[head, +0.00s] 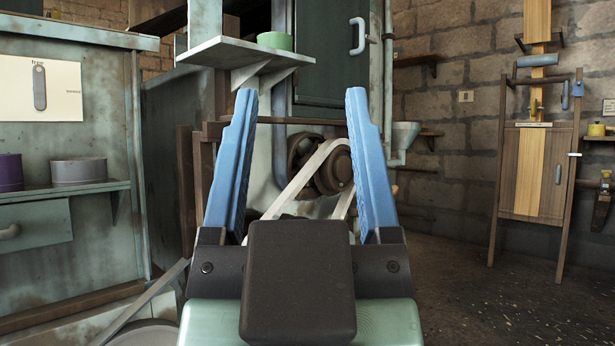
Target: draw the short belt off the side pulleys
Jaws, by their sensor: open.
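My gripper (301,95) is in the middle of the head view, its two blue fingers wide apart and nothing held between them. Beyond the fingers, a pale flat belt (296,182) runs over a dark brown pulley (338,172) low on the green machine. One run slopes down to the left and another (343,203) drops steeply; both pass behind my gripper. The belt's lower end and any other pulley it goes round are hidden. I cannot tell whether this is the short belt.
A shelf with a green round container (275,41) juts out above the pulley. At left stands a green cabinet (60,240) with tins on its shelf. A grey strip (140,303) slopes down to a rounded grey part (145,333) at bottom left. Open floor (480,290) lies at right.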

